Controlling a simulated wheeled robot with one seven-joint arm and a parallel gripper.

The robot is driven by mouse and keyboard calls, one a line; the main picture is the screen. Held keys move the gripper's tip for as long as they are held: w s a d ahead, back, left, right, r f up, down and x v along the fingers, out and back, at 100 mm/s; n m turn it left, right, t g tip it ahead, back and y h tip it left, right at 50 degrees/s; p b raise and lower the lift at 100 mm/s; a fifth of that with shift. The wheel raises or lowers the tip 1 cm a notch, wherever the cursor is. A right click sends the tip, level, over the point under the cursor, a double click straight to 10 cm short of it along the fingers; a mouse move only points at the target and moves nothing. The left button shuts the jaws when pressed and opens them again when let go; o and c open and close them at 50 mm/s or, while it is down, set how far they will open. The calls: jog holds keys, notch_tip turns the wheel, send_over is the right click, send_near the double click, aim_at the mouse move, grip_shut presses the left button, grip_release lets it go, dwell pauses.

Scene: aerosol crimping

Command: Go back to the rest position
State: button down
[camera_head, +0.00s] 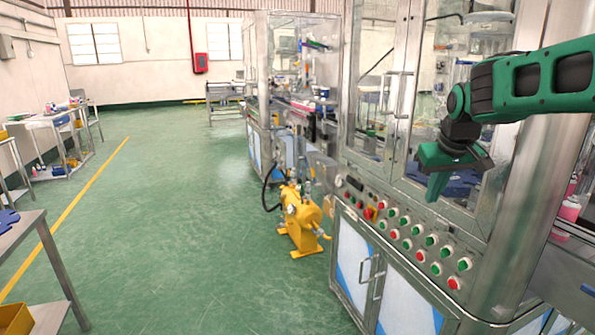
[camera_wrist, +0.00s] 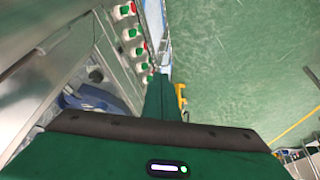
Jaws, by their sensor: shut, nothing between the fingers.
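My gripper (camera_head: 437,186) is at the right in the head view, green, at the end of my green and black arm. It points down in front of the glazed machine cabinet (camera_head: 400,150), above its sloped button panel. Its fingers are together with nothing held. In the wrist view the shut fingers (camera_wrist: 160,98) reach up from the green gripper body, with the panel to the left and floor to the right.
Red and green buttons (camera_head: 432,241) line the panel. A yellow pump (camera_head: 300,220) stands on the floor beside the cabinet. A steel table (camera_head: 25,245) is at the left edge. The green floor (camera_head: 170,220) between is clear.

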jog(key=s+a+f, duration=0.2)
jog(key=s+f, duration=0.3)
jog(key=s, duration=0.5)
jog(key=s+a+f, duration=0.2)
jog(key=s+f, duration=0.4)
jog(key=s, duration=0.4)
jog(key=s+d+f+m+g, duration=0.1)
jog(key=s+d+m+g, duration=0.1)
jog(key=s+d, duration=0.3)
jog(key=s+d+f+m+g+y, duration=0.1)
jog(key=s+d+m+g, duration=0.2)
jog(key=s, duration=0.9)
jog(key=d+m, duration=0.1)
jog(key=d, duration=0.2)
jog(key=shift+d+m, duration=0.15)
jog(key=shift+m, duration=0.25)
jog(key=shift+w+f, duration=0.25)
jog(key=shift+w, duration=0.35)
